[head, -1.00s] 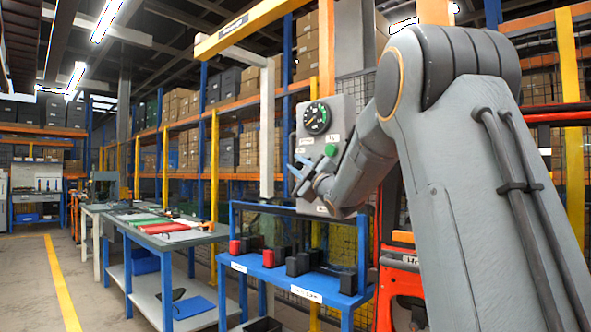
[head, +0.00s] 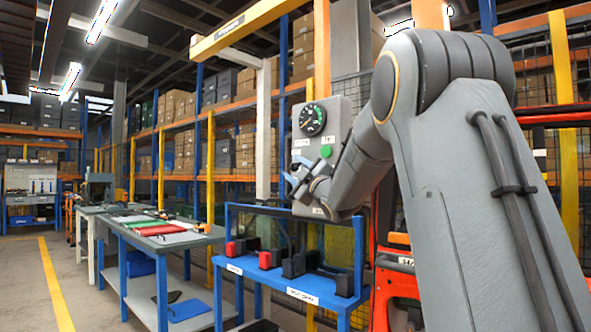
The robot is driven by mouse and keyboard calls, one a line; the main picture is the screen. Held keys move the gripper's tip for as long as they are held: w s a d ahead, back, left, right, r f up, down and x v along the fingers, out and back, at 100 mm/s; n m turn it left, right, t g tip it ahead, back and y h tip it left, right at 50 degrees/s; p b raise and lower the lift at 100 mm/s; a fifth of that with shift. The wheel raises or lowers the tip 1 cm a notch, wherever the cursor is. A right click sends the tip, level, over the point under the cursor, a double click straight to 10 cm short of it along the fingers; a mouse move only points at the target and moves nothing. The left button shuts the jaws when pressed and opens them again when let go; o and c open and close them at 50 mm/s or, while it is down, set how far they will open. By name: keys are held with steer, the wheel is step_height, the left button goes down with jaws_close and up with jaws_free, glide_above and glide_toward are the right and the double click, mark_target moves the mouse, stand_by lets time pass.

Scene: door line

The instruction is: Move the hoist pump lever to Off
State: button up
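A grey control panel (head: 335,117) stands upright near the picture's middle. It carries a round black gauge (head: 312,120) with a green arc, small white labels and a round green button (head: 326,151). My gripper (head: 291,182) is in front of the panel's lower left part, its blue-grey fingers pointing left. I cannot tell the finger gap at this size. The pump lever cannot be made out; my gripper and wrist cover the panel's lower part, where it may be hidden.
A blue rack (head: 318,290) with red and black blocks stands below my gripper. A workbench (head: 165,240) with coloured sheets stands to the left. An orange-red frame (head: 398,290) is close at right. The floor at far left, by the yellow line (head: 55,285), is clear.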

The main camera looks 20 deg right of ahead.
steer(key=a+b+v, duration=0.1)
steer(key=v, duration=0.6)
steer(key=shift+s+d+f, duration=0.2)
steer(key=shift+s+d, duration=0.2)
steer(key=shift+d, duration=0.1)
steer(key=s+a+f+m+g+h+p, duration=0.1)
steer(key=s+a+f+m+g+p, duration=0.2)
steer(key=f, duration=0.6)
steer(key=s+a+f+m+g+h, duration=0.1)
steer(key=s+f+m+g+h, duration=0.2)
steer(key=f, duration=0.5)
steer(key=s+a+f+m+g+p, duration=0.1)
steer(key=s+f+m+g+p, duration=0.25)
steer(key=f, duration=0.55)
steer(key=s+a+f+m+g, duration=0.1)
steer(key=s+a+f+g, duration=0.2)
steer(key=s, duration=0.7)
steer(key=s+a+f+m+g+p, duration=0.1)
steer(key=s+a+f+g, duration=0.2)
steer(key=s, duration=0.8)
steer(key=s+a+f+m+g+y+p, duration=0.1)
steer(key=s+a+f+g, duration=0.2)
steer(key=s+f+g, duration=0.3)
steer(key=s+f, duration=0.1)
steer(key=s, duration=0.3)
steer(key=shift+s+a+m, duration=0.2)
steer(key=shift+a+m, duration=0.15)
